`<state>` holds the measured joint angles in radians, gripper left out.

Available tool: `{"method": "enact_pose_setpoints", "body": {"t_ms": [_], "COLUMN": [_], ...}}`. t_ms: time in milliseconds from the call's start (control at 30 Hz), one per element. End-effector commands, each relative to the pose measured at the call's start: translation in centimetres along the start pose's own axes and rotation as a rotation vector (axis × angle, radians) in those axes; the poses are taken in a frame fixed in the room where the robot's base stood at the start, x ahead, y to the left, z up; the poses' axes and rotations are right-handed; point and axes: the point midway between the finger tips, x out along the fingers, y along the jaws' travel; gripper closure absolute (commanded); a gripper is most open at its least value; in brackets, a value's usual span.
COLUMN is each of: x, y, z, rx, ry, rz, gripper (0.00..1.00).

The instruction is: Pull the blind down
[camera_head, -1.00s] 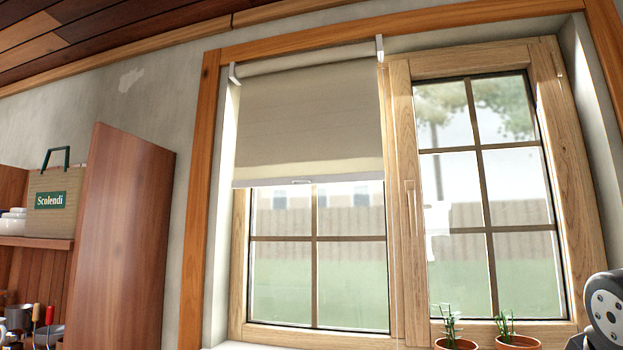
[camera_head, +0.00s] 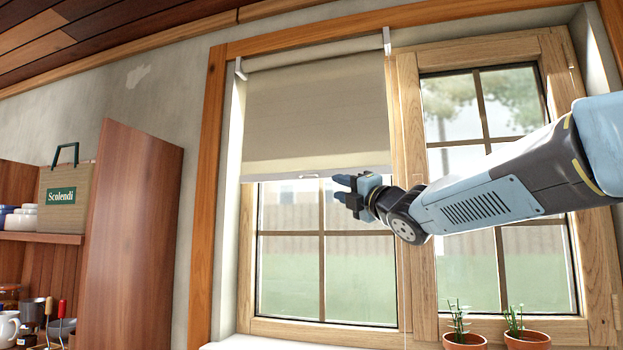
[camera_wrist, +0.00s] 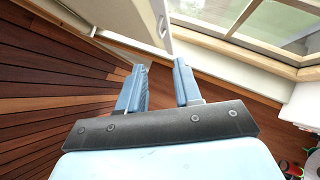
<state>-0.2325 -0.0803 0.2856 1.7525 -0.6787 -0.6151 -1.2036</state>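The cream roller blind (camera_head: 315,110) hangs over the upper part of the left window sash. Its pale bottom bar (camera_head: 265,177) carries a small white pull handle (camera_head: 310,177) at the middle. My gripper (camera_head: 341,188) is in front of the left panes, just right of and slightly below the handle. Its two blue fingers are apart with nothing between them. In the wrist view my gripper (camera_wrist: 162,66) also shows open, with the handle (camera_wrist: 162,26) ahead of the fingertips and apart from them, at the blind's edge.
Two potted plants (camera_head: 463,338) (camera_head: 527,337) stand below the right sash. A tall brown cabinet panel (camera_head: 130,240) stands at left, beside shelves with a paper bag (camera_head: 62,200) and mugs.

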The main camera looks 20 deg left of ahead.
Motion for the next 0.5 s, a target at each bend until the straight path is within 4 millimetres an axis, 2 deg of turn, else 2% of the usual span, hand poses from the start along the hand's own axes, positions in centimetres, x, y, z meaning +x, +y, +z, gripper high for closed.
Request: {"method": "enact_pose_setpoints", "body": {"t_ms": [167,500], "x": [1.6,7.0], "y": [-0.1,-0.1], "z": [0.0,0.0], "rx": [0.0,0.002], "ry": [0.002,0.001], "rz": [0.002,0.002], "gripper": [0.66,0.66]}}
